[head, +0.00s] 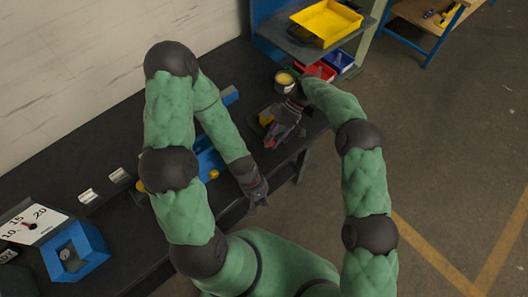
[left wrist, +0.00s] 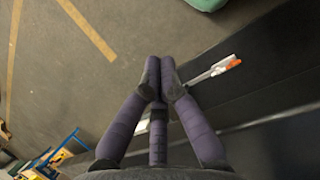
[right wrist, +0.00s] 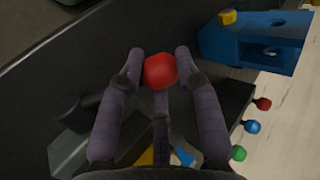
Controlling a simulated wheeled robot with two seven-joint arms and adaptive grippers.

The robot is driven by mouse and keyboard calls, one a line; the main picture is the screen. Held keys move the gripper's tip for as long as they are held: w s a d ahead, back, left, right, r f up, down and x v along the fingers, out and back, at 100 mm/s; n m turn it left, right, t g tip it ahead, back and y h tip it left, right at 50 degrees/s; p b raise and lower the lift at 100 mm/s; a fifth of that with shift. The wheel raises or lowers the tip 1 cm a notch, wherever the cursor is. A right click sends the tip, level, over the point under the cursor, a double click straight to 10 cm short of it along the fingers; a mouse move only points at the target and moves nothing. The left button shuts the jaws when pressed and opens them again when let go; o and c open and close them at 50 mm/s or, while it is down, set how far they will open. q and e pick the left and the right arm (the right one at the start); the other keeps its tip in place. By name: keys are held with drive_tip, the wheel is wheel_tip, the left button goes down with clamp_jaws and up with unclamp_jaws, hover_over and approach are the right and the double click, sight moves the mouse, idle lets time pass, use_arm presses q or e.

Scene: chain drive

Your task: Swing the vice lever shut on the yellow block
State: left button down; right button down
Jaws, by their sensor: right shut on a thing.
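My right gripper (right wrist: 160,75) has its fingers around a red ball knob (right wrist: 160,71), which looks like the end of the vice lever. A bit of yellow also shows low in the right wrist view, mostly hidden by the hand. My left gripper (head: 259,203) hangs at the bench's front edge, with fingertips together and empty in the left wrist view (left wrist: 158,70).
A blue fixture (right wrist: 250,42) with a yellow knob stands beside the right gripper. Red, blue and green knobs (right wrist: 251,126) are near it. A tin (head: 285,82) stands behind. The floor in front is clear.

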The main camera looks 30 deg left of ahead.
drive_tip(key=shift+w+a+r, duration=0.2)
drive_tip(key=shift+r, duration=0.05)
use_arm(q)
drive_tip(key=w+a+r+n+t, duration=0.1)
drive_tip(key=a+r+n+t, duration=0.2)
drive_tip(key=n, duration=0.4)
drive_tip(key=w+a+r+n+t, duration=0.2)
drive_tip(key=a+r+n+t, duration=0.1)
drive_tip(key=n, duration=0.5)
drive_tip(key=w+a+r+n+t, duration=0.2)
drive_tip(key=a+r+n+t, duration=0.1)
drive_tip(key=r+n, duration=0.2)
drive_tip(key=shift+w+a+r+n, duration=0.1)
drive_tip(key=shift+a+r+n, duration=0.1)
drive_tip(key=shift+n, duration=0.5)
drive_tip(key=shift+w+a+r+n, duration=0.1)
drive_tip(key=shift+a+n, duration=0.1)
drive_tip(key=shift+n, duration=0.5)
drive_tip(key=x, duration=0.9)
drive_tip(key=shift+w+f, duration=0.15)
drive_tip(key=shift+f, duration=0.05)
drive_tip(key=shift+w, duration=0.4)
drive_tip(key=shift+w+r, duration=0.35)
drive_tip(key=shift+r, duration=0.45)
drive_tip(key=shift+w+r, duration=0.35)
drive_tip(key=shift+r, duration=0.5)
